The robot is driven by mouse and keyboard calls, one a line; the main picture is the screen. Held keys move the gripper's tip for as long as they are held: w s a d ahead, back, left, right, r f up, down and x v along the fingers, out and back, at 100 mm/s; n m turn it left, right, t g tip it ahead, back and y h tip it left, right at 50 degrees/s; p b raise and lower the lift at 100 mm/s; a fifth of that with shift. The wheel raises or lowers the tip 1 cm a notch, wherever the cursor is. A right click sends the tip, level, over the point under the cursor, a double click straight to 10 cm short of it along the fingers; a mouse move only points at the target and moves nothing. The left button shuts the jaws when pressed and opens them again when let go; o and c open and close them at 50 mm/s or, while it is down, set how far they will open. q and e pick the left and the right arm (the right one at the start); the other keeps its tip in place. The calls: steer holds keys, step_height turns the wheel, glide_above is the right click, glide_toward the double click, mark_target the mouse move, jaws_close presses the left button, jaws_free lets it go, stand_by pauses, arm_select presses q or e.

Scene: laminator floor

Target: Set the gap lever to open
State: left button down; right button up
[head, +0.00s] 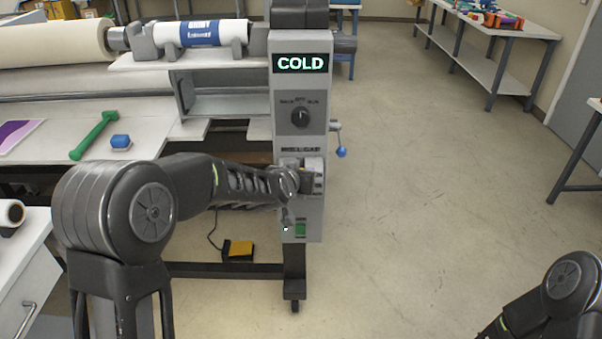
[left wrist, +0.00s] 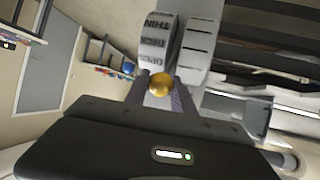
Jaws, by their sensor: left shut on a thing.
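The gap lever's gold ball knob (left wrist: 160,84) is between the fingers of my left gripper (left wrist: 161,98), which is shut on it. Beside the knob, a curved grey scale (left wrist: 157,42) carries words that look like THIN, THICK and OPEN. OPEN is the word nearest the knob in the left wrist view; the lever's exact setting is unclear. In the head view my left gripper (head: 299,178) is at the front of the laminator's control post (head: 314,225), below the dial, and mostly hides the lever. My right gripper is out of view; only part of that arm shows at lower right.
The post has a display (head: 301,63) reading COLD, a dark dial (head: 300,117) and a blue-knobbed handle (head: 341,151) on its right side. The floor to the right is clear.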

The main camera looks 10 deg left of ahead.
arm_select(q)
steer(key=shift+r, duration=0.15)
steer(key=c, duration=1.1)
jaws_free()
steer(key=shift+w, duration=0.1)
steer(key=shift+o, duration=0.2)
steer(key=p+v, duration=0.1)
steer(key=v, duration=0.6)
steer(key=shift+s, duration=0.4)
